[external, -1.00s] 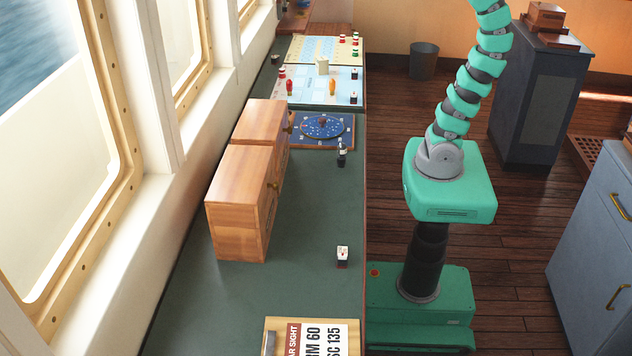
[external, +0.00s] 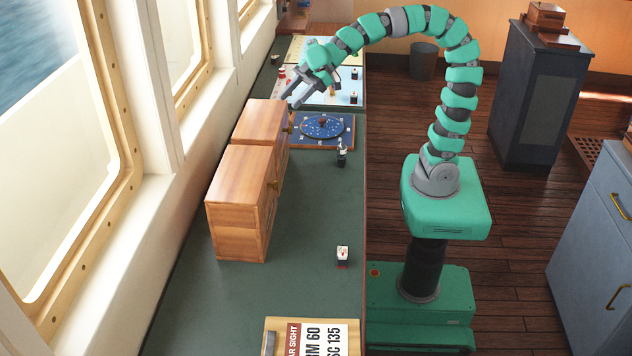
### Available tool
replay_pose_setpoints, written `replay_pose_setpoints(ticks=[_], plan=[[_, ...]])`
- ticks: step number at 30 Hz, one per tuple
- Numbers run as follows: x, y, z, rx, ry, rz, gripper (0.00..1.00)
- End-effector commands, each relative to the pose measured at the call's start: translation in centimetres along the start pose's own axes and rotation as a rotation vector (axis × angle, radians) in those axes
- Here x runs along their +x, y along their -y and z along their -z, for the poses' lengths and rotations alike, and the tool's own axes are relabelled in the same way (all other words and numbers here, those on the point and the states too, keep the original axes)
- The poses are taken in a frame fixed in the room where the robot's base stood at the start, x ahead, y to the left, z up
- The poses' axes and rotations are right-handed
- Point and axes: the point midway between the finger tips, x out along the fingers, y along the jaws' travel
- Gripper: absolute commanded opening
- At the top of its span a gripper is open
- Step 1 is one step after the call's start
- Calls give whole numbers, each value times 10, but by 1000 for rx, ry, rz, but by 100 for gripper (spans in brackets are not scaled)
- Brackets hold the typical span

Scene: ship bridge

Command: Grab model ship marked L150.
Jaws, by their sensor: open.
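Two small model ships that I can make out stand on the green counter (external: 307,225). One (external: 342,256), with a white top and dark red base, stands on the near part. Another (external: 342,156), dark with a white part, stands beside the blue round chart. More small pieces, among them a dark one (external: 354,97), stand on the pale chart (external: 345,84) farther back. No L150 mark can be read on any of them. My gripper (external: 291,101) is open and empty, pointing down-left above the counter near the far wooden cabinet. My arm hides part of the pale chart.
Two wooden cabinets (external: 239,190) (external: 262,120) stand along the window side. A blue board with a round chart (external: 322,127) lies beside the far one. A sign board (external: 310,338) lies at the near end. The counter between is clear.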

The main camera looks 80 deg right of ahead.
Motion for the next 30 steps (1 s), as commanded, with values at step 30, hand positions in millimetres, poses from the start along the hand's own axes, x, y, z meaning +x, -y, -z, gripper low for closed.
replay_pose_setpoints(ticks=[30], plan=[[154,284,-152,-369,-190,771,45]])
